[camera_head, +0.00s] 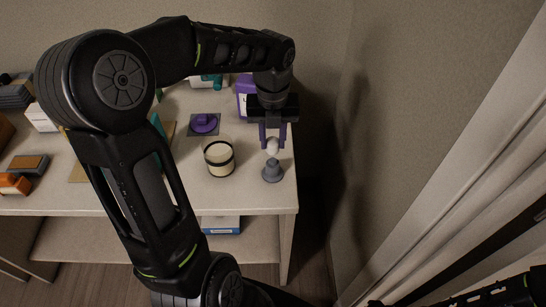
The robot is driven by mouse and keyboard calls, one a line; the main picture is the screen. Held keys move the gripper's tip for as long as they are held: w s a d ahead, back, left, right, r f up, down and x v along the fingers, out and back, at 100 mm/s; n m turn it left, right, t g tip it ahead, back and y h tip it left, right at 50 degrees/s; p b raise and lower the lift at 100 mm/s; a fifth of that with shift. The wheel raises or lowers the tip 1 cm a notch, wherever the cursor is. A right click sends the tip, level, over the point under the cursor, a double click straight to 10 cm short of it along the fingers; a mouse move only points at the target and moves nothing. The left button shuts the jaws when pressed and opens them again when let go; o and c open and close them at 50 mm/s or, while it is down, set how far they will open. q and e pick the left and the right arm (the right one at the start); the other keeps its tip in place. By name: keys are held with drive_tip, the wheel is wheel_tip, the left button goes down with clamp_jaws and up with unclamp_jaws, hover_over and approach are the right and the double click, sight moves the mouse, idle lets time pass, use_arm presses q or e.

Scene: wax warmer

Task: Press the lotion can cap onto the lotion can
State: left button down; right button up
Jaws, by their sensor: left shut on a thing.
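My left gripper (273,143) points down near the right edge of the table, with its purple fingers shut on a small white rounded piece (272,148). I cannot tell for sure whether this is the lotion can cap. Just below it stands a small grey piece with a wide foot and narrow top (272,173). I cannot tell whether the two touch. A cream cylinder with dark bands (219,160) stands upright to the left of the gripper; which thing is the lotion can is unclear. My right gripper is not in view.
A purple round piece (204,123) lies on a grey square mat. A purple container (244,86) stands behind my left gripper, partly hidden. Orange and grey blocks (28,165) lie at the left. A blue-and-white box (221,225) is on the lower shelf. The wall is close at right.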

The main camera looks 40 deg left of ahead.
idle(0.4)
use_arm(q)
drive_tip(key=shift+w+d+f+n, duration=0.1)
drive_tip(key=shift+w+d+n, duration=0.2)
drive_tip(key=shift+n, duration=0.4)
drive_tip(key=w+d+f+n+b, duration=0.2)
drive_tip(key=d+n, duration=0.4)
drive_tip(key=n, duration=0.7)
drive_tip(key=w+d+f+n+b, duration=0.2)
drive_tip(key=w+d+f+n, duration=0.3)
drive_tip(key=n, duration=0.9)
drive_tip(key=shift+w+d, duration=0.55)
drive_tip(key=shift+w, duration=0.65)
